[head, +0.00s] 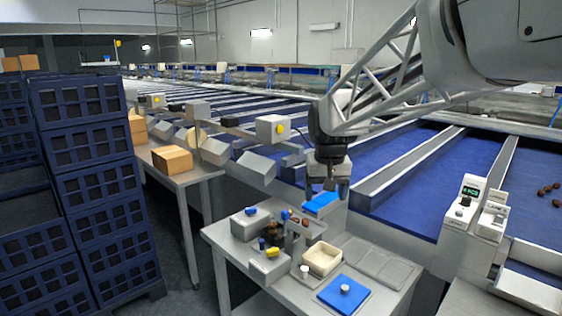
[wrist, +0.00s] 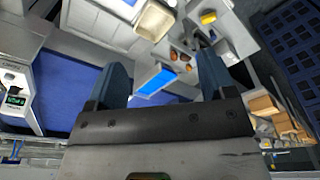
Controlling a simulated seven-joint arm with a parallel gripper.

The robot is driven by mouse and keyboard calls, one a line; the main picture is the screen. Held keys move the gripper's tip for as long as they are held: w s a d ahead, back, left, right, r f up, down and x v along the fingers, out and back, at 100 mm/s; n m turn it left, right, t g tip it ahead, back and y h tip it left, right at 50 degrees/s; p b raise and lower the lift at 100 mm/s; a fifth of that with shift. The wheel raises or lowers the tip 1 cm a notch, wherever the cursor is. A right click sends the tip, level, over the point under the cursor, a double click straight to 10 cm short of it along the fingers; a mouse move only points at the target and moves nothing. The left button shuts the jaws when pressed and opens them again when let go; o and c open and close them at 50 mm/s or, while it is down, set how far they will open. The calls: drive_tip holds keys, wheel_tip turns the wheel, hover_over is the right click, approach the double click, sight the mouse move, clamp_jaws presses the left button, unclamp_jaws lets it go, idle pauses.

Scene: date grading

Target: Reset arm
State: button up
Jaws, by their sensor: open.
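My gripper (head: 328,188) hangs above the back of the small grey worktable (head: 389,268), pointing down. In the wrist view its two fingers (wrist: 160,78) are spread apart with nothing held between them. Below it in the head view is a blue pad or lid (head: 321,204), which also shows between the fingers in the wrist view (wrist: 156,83). Several brown dates (head: 296,221) lie near a grey fixture on the table, apart from the fingers.
A cream tray (head: 322,259) and a blue square with a pale knob (head: 343,292) are on the worktable. Stacked blue crates (head: 93,190) stand at left. A scale with a green display (head: 466,203) is at right. Blue conveyor lanes (head: 400,150) run behind.

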drive_tip(key=s+d+f, duration=0.2)
drive_tip(key=s, duration=0.8)
drive_tip(key=s+d+f, duration=0.3)
drive_tip(key=s, duration=0.8)
drive_tip(key=s+d+f+t, duration=0.1)
drive_tip(key=s+d+f, duration=0.1)
drive_tip(key=s, duration=0.9)
drive_tip(key=shift+d+f+m, duration=0.35)
drive_tip(key=shift+f+m, duration=0.05)
drive_tip(key=shift+f, duration=0.25)
